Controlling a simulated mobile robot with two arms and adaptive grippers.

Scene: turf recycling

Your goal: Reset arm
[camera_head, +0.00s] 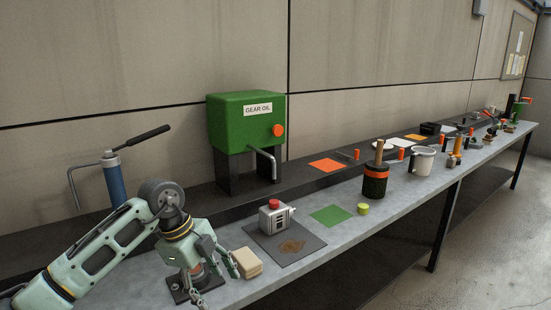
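My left arm comes in from the left, and its gripper (217,288) hangs low over the near left end of the grey workbench (300,272). Its two fingers are spread apart and point down, with nothing seen between the tips. The right finger is close to a beige block (247,262) on the bench; I cannot tell if they touch. Behind the gripper, a small dark base (179,292) with an orange part on it is partly hidden. My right gripper is not in view.
A green gear oil tank (244,122) on dark legs and a blue hand pump (114,180) stand behind. A dark mat (257,251) holds a red-topped grey device (275,217). A green square (331,215), a dark banded pot (375,181) and a white mug (423,161) lie farther right.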

